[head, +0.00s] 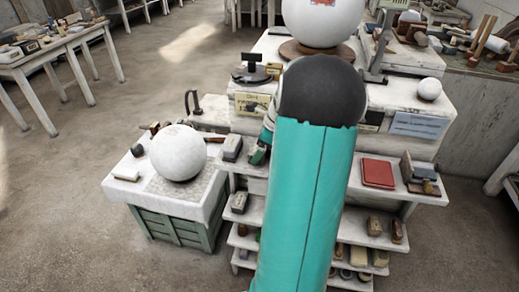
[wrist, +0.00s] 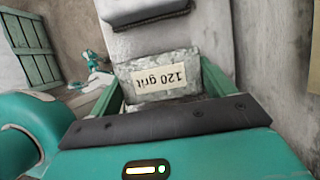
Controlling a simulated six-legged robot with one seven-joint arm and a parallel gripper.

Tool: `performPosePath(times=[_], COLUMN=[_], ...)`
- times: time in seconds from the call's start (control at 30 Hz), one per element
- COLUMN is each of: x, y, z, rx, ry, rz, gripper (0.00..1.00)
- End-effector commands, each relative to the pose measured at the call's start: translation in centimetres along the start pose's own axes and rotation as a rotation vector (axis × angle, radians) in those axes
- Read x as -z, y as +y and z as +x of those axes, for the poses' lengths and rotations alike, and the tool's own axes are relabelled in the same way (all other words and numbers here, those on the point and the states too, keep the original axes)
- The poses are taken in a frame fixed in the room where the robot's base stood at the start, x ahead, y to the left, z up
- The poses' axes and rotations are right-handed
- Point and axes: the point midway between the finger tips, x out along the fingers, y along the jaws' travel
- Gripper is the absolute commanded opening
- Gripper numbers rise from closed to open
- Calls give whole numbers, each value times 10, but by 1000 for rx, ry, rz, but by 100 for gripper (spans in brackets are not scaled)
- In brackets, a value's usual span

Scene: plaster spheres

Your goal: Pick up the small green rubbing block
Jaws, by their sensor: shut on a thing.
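In the wrist view, a small grey-green block (wrist: 158,82) with an upside-down "120 grit" label sits between the two green fingers of my gripper (wrist: 162,92). The fingers are shut on its sides. In the head view, my teal arm covers most of the gripper. Only a small green part of the gripper area (head: 258,154) shows left of the arm, by the shelf unit. The block cannot be told apart there.
A pale block with a dark underside (wrist: 145,12) lies beyond the held block. A large white sphere (head: 178,153) rests on the low stand at left. The shelves hold several blocks and a red book-like item (head: 378,173).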

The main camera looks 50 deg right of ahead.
Motion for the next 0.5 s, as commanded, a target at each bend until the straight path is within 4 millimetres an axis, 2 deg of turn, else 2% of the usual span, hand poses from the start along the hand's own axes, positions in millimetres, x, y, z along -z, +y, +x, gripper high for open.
performPosePath(times=[0.17,0.27,0.5], x=[-6,-13,-22], y=[-1,-1,40], z=[-14,-28,-76], rx=[4,5,7], ry=[0,-1,0], rz=[-2,-3,-4], gripper=[47,47,47])
